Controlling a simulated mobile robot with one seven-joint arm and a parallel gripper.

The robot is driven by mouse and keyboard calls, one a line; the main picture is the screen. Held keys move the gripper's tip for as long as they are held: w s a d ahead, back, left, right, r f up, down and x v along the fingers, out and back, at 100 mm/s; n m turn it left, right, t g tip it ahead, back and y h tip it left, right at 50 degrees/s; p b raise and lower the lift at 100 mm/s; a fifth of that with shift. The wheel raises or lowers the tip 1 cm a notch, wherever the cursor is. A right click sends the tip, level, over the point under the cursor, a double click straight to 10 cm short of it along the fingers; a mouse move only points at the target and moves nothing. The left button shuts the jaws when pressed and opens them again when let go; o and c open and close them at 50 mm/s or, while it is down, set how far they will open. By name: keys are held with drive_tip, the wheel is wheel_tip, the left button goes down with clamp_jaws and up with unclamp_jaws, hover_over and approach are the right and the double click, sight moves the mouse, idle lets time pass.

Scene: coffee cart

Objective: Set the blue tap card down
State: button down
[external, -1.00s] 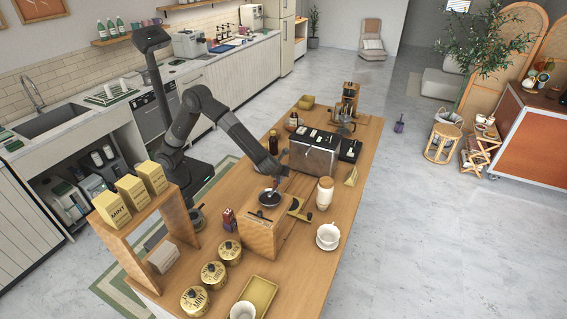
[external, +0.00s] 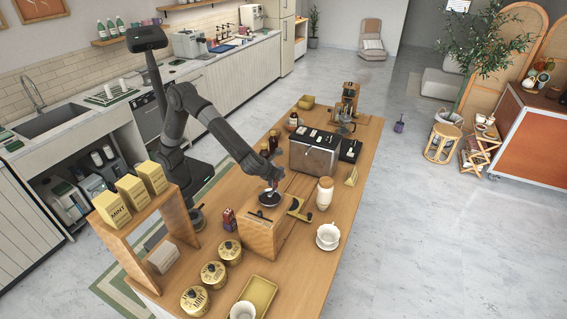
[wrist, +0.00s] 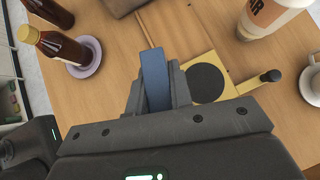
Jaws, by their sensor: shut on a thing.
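My gripper (wrist: 156,92) is shut on the blue tap card (wrist: 153,72), which stands up between its two fingers in the wrist view. The card is too small to make out there. In the wrist view a yellow square plate with a black disc (wrist: 206,83) lies just right of the card. I cannot tell whether the card touches anything below it.
A white tumbler (external: 325,190) and a white cup (external: 328,236) stand to the right. A metal machine (external: 313,155) stands behind. The wooden box (external: 262,235) is close in front.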

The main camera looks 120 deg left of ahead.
drive_tip(key=w+d+r+m+t+h, duration=0.35)
drive_tip(key=w+d+r+m, duration=0.3)
drive_tip(key=w+r, duration=0.35)
drive_tip(key=w+d+r+m+t+h, duration=0.3)
drive_tip(key=w+d+r+m+h, duration=0.2)
drive_tip(key=w+r+m, duration=0.6)
drive_tip(key=s+d+f, duration=0.2)
drive_tip(key=d+f, duration=0.7)
drive_tip(key=d, duration=0.1)
drive_tip(key=s+d+f+n, duration=0.1)
drive_tip(key=s+d+f, duration=0.1)
drive_tip(key=d+f, duration=0.8)
drive_tip(key=s+d+f+n, duration=0.1)
drive_tip(key=s+d+f, duration=0.1)
drive_tip(key=d+f, duration=0.8)
drive_tip(key=shift+d+f+n, duration=0.15)
drive_tip(key=shift+d+n, duration=0.1)
drive_tip(key=shift+d, duration=0.85)
drive_tip(key=shift+f, duration=2.15)
drive_tip(key=shift+f, duration=0.1)
drive_tip(key=c, duration=1.3)
unclamp_jaws()
